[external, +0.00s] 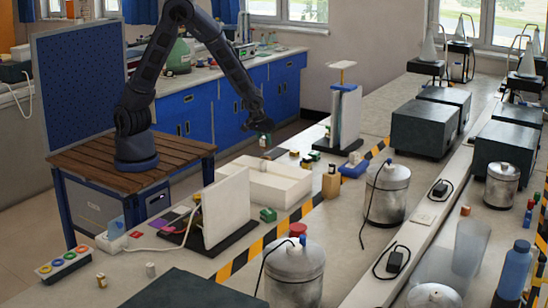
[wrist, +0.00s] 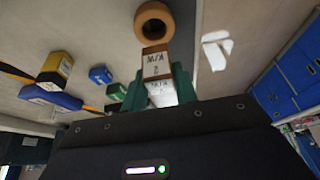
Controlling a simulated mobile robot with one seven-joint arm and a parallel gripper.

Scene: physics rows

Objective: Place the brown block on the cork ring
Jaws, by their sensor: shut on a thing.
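My gripper (wrist: 158,85) has green fingers and is shut on the brown block (wrist: 155,50), which has white labelled faces. In the wrist view the cork ring (wrist: 154,21), a tan ring with a dark hole, lies on the pale surface just beyond the block. The two nearly meet in this picture; I cannot tell the height between them. In the external view my gripper (external: 263,128) is above the bench, with the small block (external: 264,141) below it. I cannot clearly make out the ring there.
A white open tray (external: 268,194) is on the bench in front, with a white upright panel (external: 226,208) beside it. Another upright stand (external: 345,118) is at the back right. In the wrist view, a yellow-and-black block (wrist: 57,66) and a blue block (wrist: 100,75) are left.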

